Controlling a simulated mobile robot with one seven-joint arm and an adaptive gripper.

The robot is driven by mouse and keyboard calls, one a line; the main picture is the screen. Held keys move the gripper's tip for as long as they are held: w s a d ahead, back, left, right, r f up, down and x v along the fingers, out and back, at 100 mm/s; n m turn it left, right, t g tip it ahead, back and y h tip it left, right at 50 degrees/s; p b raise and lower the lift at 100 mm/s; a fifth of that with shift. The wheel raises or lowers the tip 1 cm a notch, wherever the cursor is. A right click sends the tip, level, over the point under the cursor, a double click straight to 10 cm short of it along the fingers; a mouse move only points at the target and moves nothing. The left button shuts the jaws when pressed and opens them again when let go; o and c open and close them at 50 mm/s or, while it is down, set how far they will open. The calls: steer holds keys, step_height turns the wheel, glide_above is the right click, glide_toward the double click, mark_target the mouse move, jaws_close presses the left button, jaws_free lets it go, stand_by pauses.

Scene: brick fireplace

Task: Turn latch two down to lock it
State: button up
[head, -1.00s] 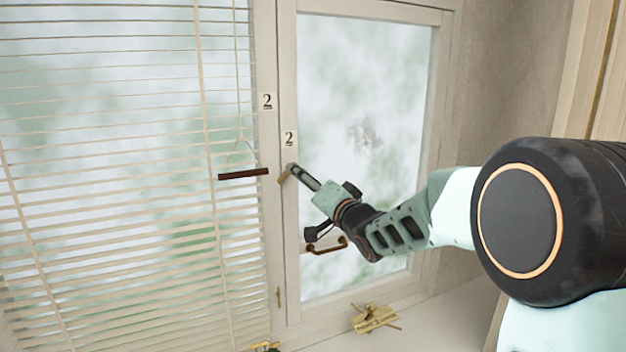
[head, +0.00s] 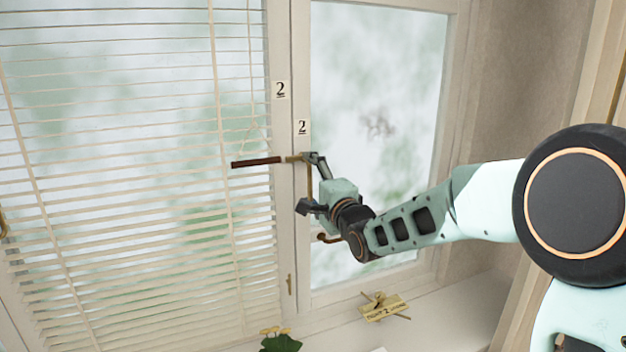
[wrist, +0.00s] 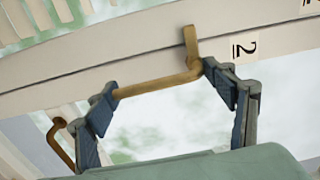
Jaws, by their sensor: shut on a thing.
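Latch two is a brass L-shaped latch (head: 295,158) on the white window frame, below the "2" labels. In the wrist view its handle (wrist: 155,82) runs away from the "2" label, along the frame. In the head view the handle points about straight down. My gripper (head: 309,183) is at the latch, in front of the right pane. In the wrist view the fingers of my gripper (wrist: 161,80) are at the two ends of the handle, shut on it lengthwise. The exact contact at the fingertips is hard to make out.
White blinds (head: 130,200) cover the left pane, with a dark wooden bar (head: 256,162) hanging just left of the latch. A brown curved handle (head: 328,238) is below my gripper.

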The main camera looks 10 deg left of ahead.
steer(key=shift+s+f, duration=0.1)
steer(key=shift+f, duration=0.45)
steer(key=o, duration=1.6)
steer(key=shift+c, duration=0.2)
steer(key=shift+r, duration=0.15)
steer(key=shift+r, duration=0.1)
steer(key=v, duration=1.2)
